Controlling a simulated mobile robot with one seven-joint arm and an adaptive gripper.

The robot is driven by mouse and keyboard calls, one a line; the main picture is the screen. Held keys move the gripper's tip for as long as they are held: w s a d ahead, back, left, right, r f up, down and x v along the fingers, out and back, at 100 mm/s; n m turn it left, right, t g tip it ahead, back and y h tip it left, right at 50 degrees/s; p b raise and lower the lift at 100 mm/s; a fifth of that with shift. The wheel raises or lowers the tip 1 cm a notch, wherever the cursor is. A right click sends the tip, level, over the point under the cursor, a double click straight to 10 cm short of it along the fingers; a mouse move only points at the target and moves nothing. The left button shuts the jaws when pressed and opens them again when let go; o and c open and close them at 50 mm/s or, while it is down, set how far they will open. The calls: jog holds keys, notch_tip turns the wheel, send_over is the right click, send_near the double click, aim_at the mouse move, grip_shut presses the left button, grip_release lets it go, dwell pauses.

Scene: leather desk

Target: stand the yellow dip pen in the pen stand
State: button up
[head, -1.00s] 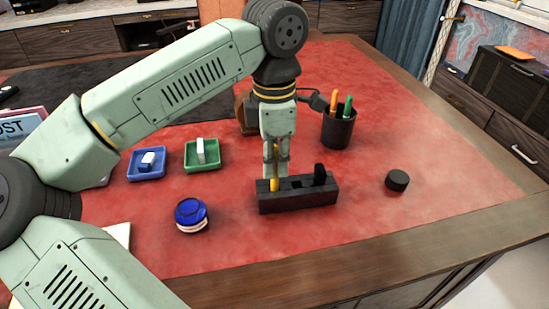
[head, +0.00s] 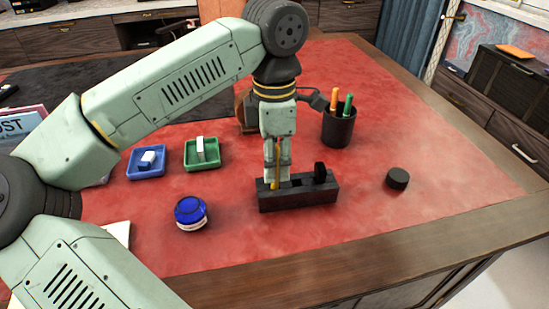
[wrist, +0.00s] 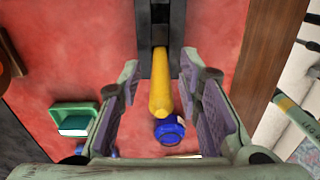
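The yellow dip pen (head: 276,155) stands in the left part of the black pen stand (head: 300,197), its lower end down in the stand. In the wrist view the yellow pen (wrist: 162,92) leans slightly, its upper end toward the camera, and the stand (wrist: 143,40) lies beyond it. My gripper (head: 277,180) is above the stand, pointing down around the pen. In the wrist view my gripper's fingers (wrist: 160,72) are apart, with a clear gap on the pen's left; the pen is close to the right finger, and I cannot tell if they touch.
A blue ink jar (head: 191,213) is front left, blue (head: 147,176) and green (head: 186,160) trays are left. A pen cup (head: 338,130) stands behind right, a black round piece (head: 397,179) right. The front right is clear.

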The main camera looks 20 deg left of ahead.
notch_tip(320, 180, up, 12)
jog(key=p, duration=0.8)
jog(key=shift+r, duration=0.15)
